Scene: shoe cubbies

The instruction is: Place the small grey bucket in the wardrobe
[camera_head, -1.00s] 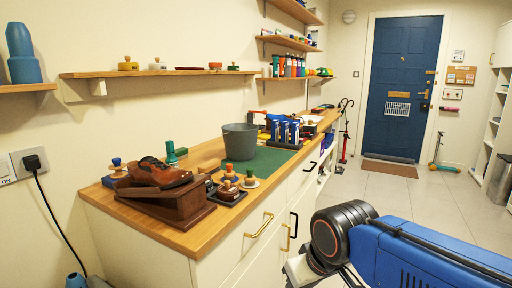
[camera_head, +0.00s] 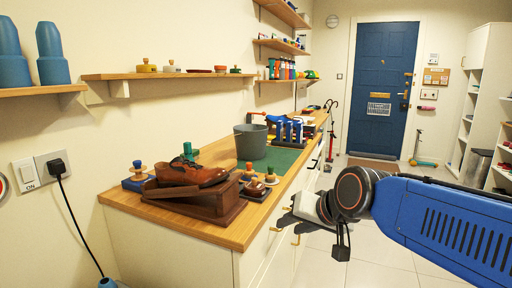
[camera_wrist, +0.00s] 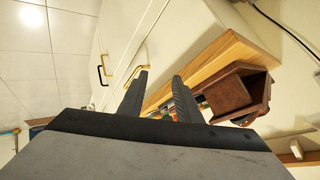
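The small grey bucket (camera_head: 251,142) stands upright on the green mat (camera_head: 283,158) on the wooden counter in the head view. Its inside is mostly hidden. My gripper (camera_head: 284,222) is in front of the counter's edge, lower than the bucket and nearer to me. In the wrist view my gripper (camera_wrist: 160,78) is open, with its two dark fingers apart and nothing held between them. The bucket does not show in the wrist view. A tall white cabinet unit (camera_head: 478,62) with open shelves stands at the far right; I cannot tell whether it is the wardrobe.
A brown shoe (camera_head: 190,172) rests on a wooden stand (camera_head: 215,208) nearer on the counter. Small knobbed items (camera_head: 255,188) sit beside it. A grey bin (camera_head: 476,166) stands by the shelves. The floor toward the blue door (camera_head: 383,95) is mostly clear.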

